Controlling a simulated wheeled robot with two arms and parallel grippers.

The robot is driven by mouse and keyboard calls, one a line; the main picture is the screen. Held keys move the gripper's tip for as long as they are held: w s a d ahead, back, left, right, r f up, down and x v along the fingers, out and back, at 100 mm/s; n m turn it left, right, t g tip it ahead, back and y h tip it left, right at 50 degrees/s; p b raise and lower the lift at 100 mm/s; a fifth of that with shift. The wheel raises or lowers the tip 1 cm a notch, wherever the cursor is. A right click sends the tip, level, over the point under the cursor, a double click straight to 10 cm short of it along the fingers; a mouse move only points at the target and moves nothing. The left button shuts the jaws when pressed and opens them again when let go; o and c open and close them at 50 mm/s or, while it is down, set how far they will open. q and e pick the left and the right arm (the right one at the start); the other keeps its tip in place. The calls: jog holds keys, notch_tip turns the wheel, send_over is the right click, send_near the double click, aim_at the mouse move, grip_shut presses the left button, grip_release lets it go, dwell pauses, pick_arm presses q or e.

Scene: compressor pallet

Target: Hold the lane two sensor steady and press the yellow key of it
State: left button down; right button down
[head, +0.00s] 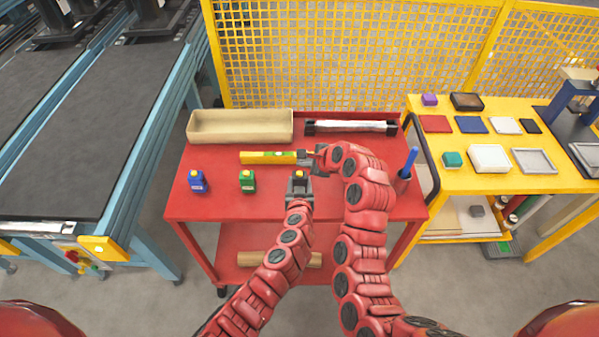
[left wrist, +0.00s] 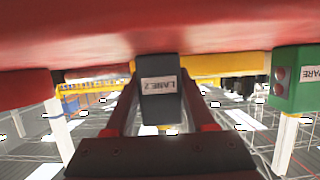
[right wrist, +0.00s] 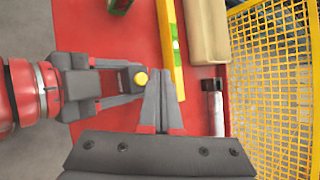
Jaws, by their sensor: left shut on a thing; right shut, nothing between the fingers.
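The lane two sensor is a dark grey box, its label upside down in the left wrist view (left wrist: 158,85). Its round yellow key (head: 299,174) is on top and also shows in the right wrist view (right wrist: 141,78). My left gripper (head: 298,186) is shut on the sensor, one finger on each side, at the red cart top. My right gripper (right wrist: 162,78) is shut and empty, its tips close beside the key in the right wrist view. I cannot tell the height gap between the tips and the key.
A blue box (head: 197,182) and a green box (head: 247,181) stand left on the red cart (head: 222,205). A yellow level (head: 267,157), a beige tray (head: 240,127) and a silver roll (head: 350,127) lie behind. A blue-handled tool (head: 409,162) stands at the right edge.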

aim_at(303, 177)
jog(key=shift+f, duration=0.7)
jog(key=shift+f, duration=0.15)
dwell(1.4)
jog(key=shift+f, duration=0.25)
jog(key=shift+f, duration=0.45)
dwell(1.5)
jog(key=shift+r, duration=0.15)
dwell(0.6)
jog(key=shift+r, duration=0.7)
jog(key=shift+r, duration=0.1)
notch_tip(303, 177, up, 5)
jog(key=shift+f, duration=0.1)
